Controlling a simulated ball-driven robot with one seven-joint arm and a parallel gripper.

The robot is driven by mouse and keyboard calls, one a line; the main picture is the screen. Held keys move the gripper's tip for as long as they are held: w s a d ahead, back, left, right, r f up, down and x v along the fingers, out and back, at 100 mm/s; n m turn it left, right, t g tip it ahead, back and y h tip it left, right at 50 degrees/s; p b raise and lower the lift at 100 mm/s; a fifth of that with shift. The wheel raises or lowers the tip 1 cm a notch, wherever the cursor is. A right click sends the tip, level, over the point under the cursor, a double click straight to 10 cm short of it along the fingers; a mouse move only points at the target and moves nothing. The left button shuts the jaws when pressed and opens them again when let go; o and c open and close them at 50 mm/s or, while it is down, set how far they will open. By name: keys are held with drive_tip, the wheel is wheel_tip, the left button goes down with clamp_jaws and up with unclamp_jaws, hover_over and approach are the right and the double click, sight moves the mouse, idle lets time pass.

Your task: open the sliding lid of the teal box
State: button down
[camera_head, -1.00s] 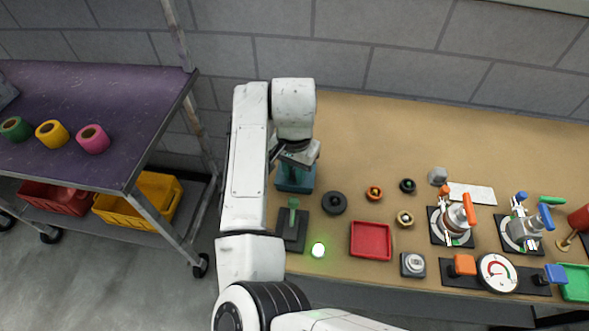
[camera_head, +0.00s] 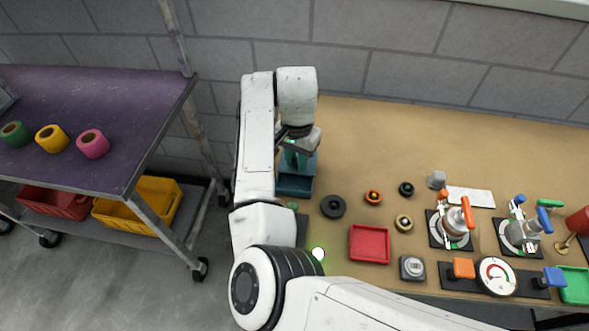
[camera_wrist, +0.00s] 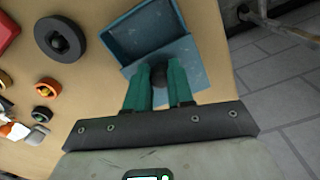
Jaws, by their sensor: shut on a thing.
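The teal box (camera_head: 295,187) stands at the left end of the workbench, and its near part is open at the top. In the wrist view the open box (camera_wrist: 122,42) shows its empty-looking interior, and the teal lid (camera_wrist: 203,68) is slid partly off toward my gripper. My gripper (camera_wrist: 160,80) has its two green fingers shut on the lid's dark round knob (camera_wrist: 160,77). In the head view my gripper (camera_head: 298,150) is at the far side of the box, and my wrist hides part of the lid.
A black round piece (camera_head: 333,206) lies close to the right of the box, with a red tray (camera_head: 369,244) nearer. A purple-topped cart (camera_head: 105,110) stands left. The bench behind and right of the box is clear.

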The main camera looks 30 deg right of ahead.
drive_tip(key=shift+w+d, duration=0.75)
drive_tip(key=shift+w, duration=0.35)
drive_tip(key=c, duration=1)
unclamp_jaws()
wheel_tip(320, 180, up, 11)
drive_tip(key=shift+f, duration=0.1)
